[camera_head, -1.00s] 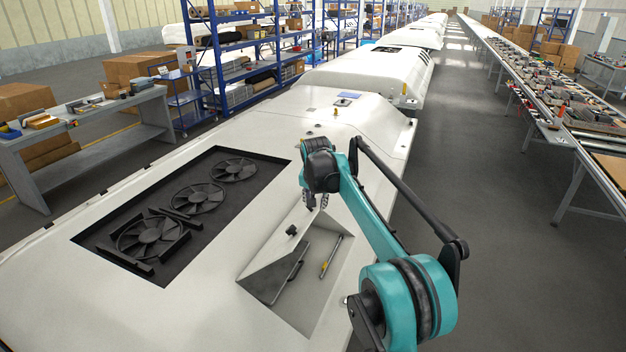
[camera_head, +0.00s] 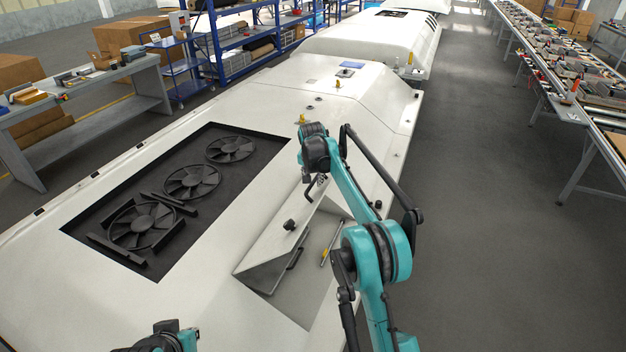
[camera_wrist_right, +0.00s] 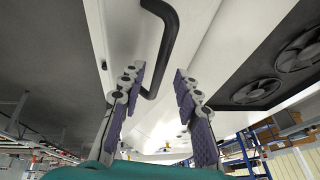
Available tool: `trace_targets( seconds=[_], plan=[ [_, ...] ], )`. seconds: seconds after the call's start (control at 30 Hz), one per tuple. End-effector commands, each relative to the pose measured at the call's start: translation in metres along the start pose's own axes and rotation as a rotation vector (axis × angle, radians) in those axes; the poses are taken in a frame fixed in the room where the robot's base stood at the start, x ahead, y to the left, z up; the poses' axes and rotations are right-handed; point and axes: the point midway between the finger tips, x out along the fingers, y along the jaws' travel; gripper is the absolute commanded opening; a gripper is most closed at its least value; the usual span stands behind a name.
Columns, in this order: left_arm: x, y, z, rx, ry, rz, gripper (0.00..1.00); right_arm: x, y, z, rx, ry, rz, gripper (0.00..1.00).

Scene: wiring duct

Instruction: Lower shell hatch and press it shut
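The white shell hatch (camera_head: 272,248) stands tilted open over a recess (camera_head: 312,272) in the white shell. A black knob (camera_head: 289,225) sits near its upper edge. My right gripper (camera_head: 319,181) hangs above the far end of the recess. In the right wrist view its two padded fingers (camera_wrist_right: 160,92) are spread apart. A bent black bar (camera_wrist_right: 168,35) reaches down close to the left finger; whether it touches cannot be told. This bar also shows beside the gripper in the head view (camera_head: 309,191). My left gripper (camera_head: 165,340) is partly visible at the bottom left edge, its fingers unclear.
A dark fan bay (camera_head: 75,228) with three fans lies left of the hatch. Small yellow fittings (camera_head: 301,118) stand on the shell beyond the gripper. The floor (camera_head: 480,230) to the right is clear, with a conveyor (camera_head: 560,105) beyond.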

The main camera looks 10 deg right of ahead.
Motion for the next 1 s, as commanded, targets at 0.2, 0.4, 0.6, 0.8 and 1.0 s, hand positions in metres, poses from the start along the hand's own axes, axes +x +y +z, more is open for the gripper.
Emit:
trace_targets(
  seconds=[0.2, 0.4, 0.6, 0.8, 1.0],
  plan=[
    [0.000, 0.000, 0.000, 0.000, 0.000, 0.000, 0.00, 0.009, 0.000, 0.000, 0.000, 0.000, 0.000, 0.33],
    [0.000, 0.000, 0.000, 0.000, 0.000, 0.000, 0.00, 0.008, 0.000, 0.000, 0.000, 0.000, 0.000, 0.22],
    [0.000, 0.000, 0.000, 0.000, 0.000, 0.000, 0.00, 0.008, 0.000, 0.000, 0.000, 0.000, 0.000, 0.00],
    [0.003, 0.000, 0.002, 0.000, 0.000, 0.000, 0.00, 0.010, 0.003, 0.001, 0.003, -0.001, -0.006, 0.00],
    [0.019, 0.000, 0.014, 0.000, 0.000, 0.000, 0.00, 0.023, 0.022, 0.005, 0.026, -0.003, -0.057, 0.00]
  ],
)
